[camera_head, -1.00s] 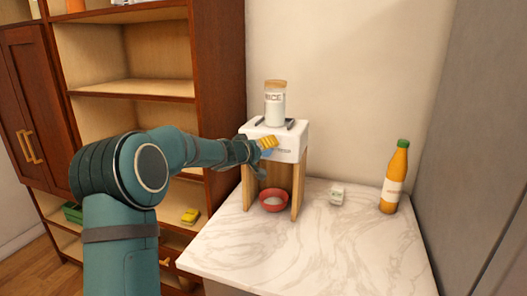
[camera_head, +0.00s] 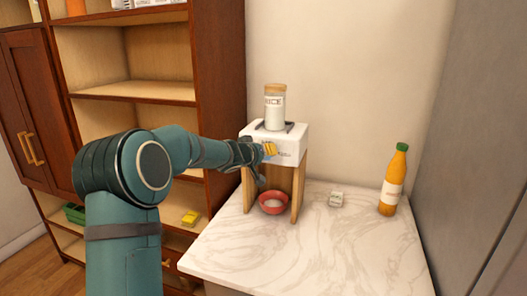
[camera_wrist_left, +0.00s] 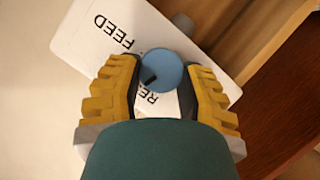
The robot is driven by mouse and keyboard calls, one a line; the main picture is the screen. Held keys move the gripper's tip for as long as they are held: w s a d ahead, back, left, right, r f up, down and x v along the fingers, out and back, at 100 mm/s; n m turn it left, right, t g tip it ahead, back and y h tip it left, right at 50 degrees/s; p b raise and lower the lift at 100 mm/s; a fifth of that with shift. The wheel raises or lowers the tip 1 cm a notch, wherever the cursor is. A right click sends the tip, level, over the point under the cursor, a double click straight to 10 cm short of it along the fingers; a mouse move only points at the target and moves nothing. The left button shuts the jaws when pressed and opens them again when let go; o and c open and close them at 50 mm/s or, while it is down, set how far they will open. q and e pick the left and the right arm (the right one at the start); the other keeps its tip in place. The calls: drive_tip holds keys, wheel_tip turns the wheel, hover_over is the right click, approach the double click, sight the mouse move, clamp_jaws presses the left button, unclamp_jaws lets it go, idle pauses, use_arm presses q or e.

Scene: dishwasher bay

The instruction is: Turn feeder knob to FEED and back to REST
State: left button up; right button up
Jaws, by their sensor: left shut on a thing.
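The feeder (camera_head: 290,140) is a white box on wooden legs, with a clear jar marked RICE (camera_head: 274,108) upright on top. Its blue round knob (camera_wrist_left: 172,66) sits on the white front plate (camera_wrist_left: 84,36), printed FEED and a partly hidden word starting RE. The knob's black mark lies at its lower left in the left wrist view, nearer the RE word than FEED. My left gripper (camera_head: 269,150) is at the feeder's front; in the left wrist view its yellow and black fingers (camera_wrist_left: 165,72) are shut around the knob. A red bowl (camera_head: 273,208) with pale contents stands under the feeder.
The counter's front is clear. A wooden shelf unit (camera_head: 135,92) is at the left, a grey panel (camera_head: 475,150) at the right.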

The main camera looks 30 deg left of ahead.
use_arm(q)
drive_tip(key=shift+w+d+m+g+y+b, duration=0.1)
drive_tip(key=shift+d+m+g+y+b, duration=0.1)
drive_tip(key=shift+m+y+b, duration=1.3)
drive_tip(key=shift+d+m+g+y+b, duration=0.2)
drive_tip(key=shift+m+y+b, duration=0.55)
drive_tip(key=shift+m+b, duration=1.35)
drive_tip(key=shift+w+d+m+g+y+b, duration=0.1)
drive_tip(key=shift+d+m+g+y+b, duration=0.1)
drive_tip(key=shift+m+y+b, duration=1.55)
drive_tip(key=shift+a+h+b, duration=0.1)
drive_tip(key=shift+h+b, duration=0.25)
drive_tip(key=shift+h, duration=0.15)
drive_tip(key=o, duration=1.2)
drive_tip(key=v, duration=1.2)
